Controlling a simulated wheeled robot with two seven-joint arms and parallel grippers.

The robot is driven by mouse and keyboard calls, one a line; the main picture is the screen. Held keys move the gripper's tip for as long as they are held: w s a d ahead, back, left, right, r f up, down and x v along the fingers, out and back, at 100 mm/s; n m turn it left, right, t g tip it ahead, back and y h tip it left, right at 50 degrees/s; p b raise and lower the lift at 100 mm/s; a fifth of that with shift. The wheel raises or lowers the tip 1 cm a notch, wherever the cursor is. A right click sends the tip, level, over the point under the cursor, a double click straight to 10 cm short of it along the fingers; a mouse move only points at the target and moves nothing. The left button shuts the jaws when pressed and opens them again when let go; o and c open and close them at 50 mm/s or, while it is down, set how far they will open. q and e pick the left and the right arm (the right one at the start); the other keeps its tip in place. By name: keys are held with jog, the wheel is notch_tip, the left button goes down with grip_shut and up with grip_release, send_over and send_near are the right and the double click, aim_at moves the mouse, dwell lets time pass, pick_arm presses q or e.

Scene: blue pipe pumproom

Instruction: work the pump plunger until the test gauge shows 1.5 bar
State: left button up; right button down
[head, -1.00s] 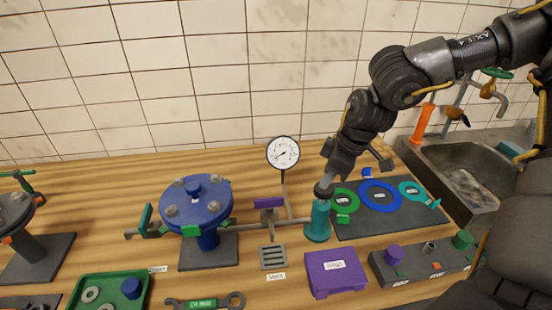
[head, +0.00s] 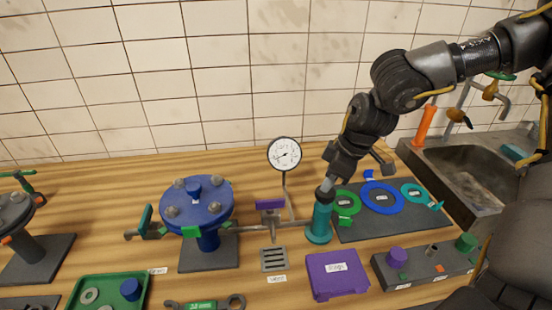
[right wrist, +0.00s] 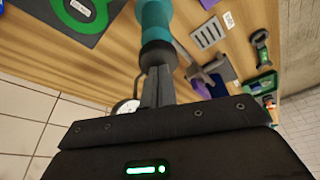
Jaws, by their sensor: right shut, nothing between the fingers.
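The teal pump (head: 319,222) stands upright on the bench right of the blue flanged vessel (head: 197,206). Its dark plunger top (head: 325,194) is at my right gripper's fingertips (head: 328,183). My right gripper is shut with nothing between its fingers, pointing down and touching or almost touching the plunger top. In the right wrist view the shut fingers (right wrist: 157,88) meet the dark cap (right wrist: 157,54) of the pump. The round white test gauge (head: 284,154) stands behind on a thin stem; its needle is too small to read exactly. My left gripper is not in view.
A purple box (head: 337,275) is in front of the pump. A dark mat (head: 372,229) with coloured rings lies to its right, with a sink (head: 470,170) beyond. A purple-handled valve (head: 270,204) sits on the pipe left of the pump. A green tray (head: 107,288) is front left.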

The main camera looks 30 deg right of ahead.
dwell(0.8)
notch_tip(320, 180, up, 8)
jog(key=p, duration=0.4)
jog(key=shift+p, duration=0.35)
dwell(0.3)
